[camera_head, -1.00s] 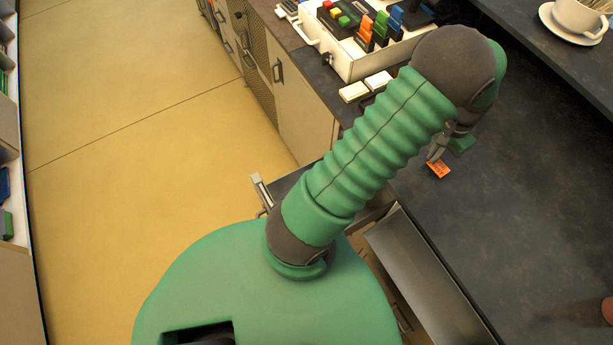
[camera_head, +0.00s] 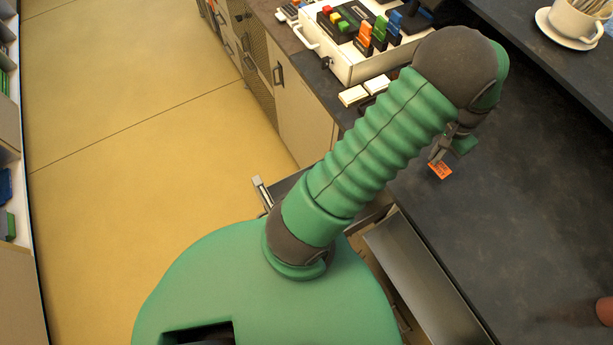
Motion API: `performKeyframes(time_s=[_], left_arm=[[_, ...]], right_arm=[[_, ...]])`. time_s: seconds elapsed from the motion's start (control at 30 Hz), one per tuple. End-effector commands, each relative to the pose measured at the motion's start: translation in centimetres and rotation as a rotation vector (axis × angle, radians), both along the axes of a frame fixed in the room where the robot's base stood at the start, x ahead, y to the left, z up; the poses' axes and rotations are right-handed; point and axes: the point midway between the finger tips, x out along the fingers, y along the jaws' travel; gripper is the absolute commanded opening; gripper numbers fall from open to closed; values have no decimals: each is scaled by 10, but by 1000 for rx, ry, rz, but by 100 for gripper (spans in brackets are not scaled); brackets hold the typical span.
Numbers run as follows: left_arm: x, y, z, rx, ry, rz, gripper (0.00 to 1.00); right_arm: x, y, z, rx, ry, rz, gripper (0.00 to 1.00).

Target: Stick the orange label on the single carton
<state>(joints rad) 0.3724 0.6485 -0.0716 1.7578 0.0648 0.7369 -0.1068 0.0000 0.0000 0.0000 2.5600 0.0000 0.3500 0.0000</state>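The small orange label (camera_head: 440,171), with dark print, shows over the dark counter right below my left gripper (camera_head: 438,157). The grey fingertip of that gripper meets the label's upper edge in this view. The green forearm and dark wrist hide most of the hand, so I cannot tell whether the fingers are shut on the label or whether it is clear of the counter. I cannot make out the single carton. My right gripper is not in view.
A white case (camera_head: 352,62) with coloured blocks and orange, green and blue clips stands at the back. Small white pieces (camera_head: 352,95) lie in front of it. A cup (camera_head: 577,18) on a saucer is at top right. The dark counter (camera_head: 510,220) is mostly clear.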

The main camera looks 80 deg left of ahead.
Motion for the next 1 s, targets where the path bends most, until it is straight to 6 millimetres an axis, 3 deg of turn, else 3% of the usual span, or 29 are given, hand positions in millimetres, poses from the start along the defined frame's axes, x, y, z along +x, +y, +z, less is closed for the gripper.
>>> performKeyframes(time_s=[0.33, 0.8, 1.0], left_arm=[[0, 0, 3, 0, 0, 0, 0], [0, 0, 48, 0, -1, 0, 0], [0, 0, 50, 0, 0, 0, 0]], right_arm=[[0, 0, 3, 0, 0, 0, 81], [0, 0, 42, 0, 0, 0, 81], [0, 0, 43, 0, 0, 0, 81]])
